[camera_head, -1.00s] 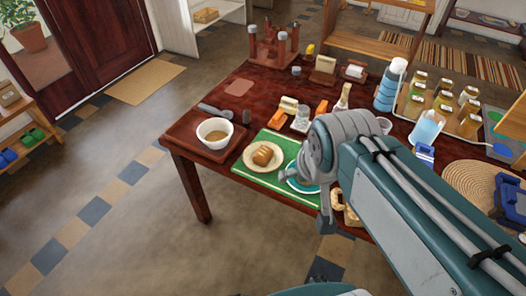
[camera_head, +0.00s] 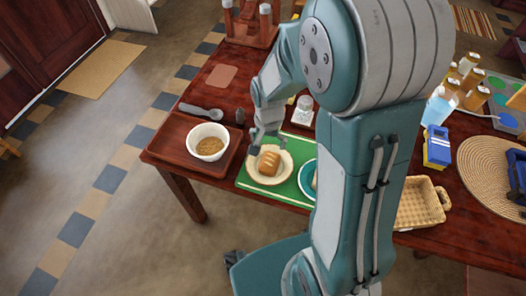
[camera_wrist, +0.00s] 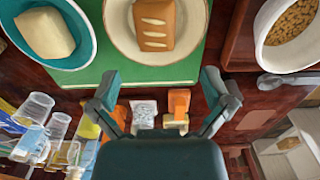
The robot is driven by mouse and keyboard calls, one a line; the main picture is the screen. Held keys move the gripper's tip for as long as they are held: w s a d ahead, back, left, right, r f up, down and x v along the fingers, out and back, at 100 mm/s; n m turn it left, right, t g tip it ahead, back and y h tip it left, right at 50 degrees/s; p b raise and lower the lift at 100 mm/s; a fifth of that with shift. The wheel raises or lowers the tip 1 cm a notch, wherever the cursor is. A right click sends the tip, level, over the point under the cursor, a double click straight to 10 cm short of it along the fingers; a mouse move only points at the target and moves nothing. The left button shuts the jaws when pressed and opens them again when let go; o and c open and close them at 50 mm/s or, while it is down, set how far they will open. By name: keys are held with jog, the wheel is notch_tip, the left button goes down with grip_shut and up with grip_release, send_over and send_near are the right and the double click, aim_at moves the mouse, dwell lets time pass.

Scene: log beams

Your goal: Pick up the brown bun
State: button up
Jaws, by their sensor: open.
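The brown bun (camera_head: 269,163) has pale slashes on top and lies on a cream plate (camera_head: 284,176) on the green mat (camera_head: 249,182). In the wrist view the bun (camera_wrist: 156,22) is at the top centre on its plate (camera_wrist: 118,38), beyond the fingertips. My gripper (camera_head: 262,138) is just behind the plate in the head view, over the table and apart from the bun. In the wrist view my gripper (camera_wrist: 163,88) has its fingers spread wide with nothing between them.
A white bowl of brown grains (camera_head: 207,142) stands on a wooden tray (camera_head: 178,155) left of the plate. A teal-rimmed plate (camera_head: 304,178) is to the right, partly hidden by my arm. Glasses (camera_wrist: 35,108) stand at the wrist view's left. A wicker basket (camera_head: 422,206) is further right.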

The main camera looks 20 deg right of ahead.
aim_at(270, 159)
jog(key=f, duration=0.4)
jog(key=shift+s+d+f, duration=0.1)
jog(key=shift+d+f, duration=0.3)
jog(key=f, duration=0.5)
jog(key=shift+a+f, duration=0.2)
jog(key=shift+f, duration=0.05)
jog(key=shift+d+f, duration=0.15)
jog(key=shift+f, duration=0.1)
jog(key=shift+c, duration=0.3)
jog(key=c, duration=0.9)
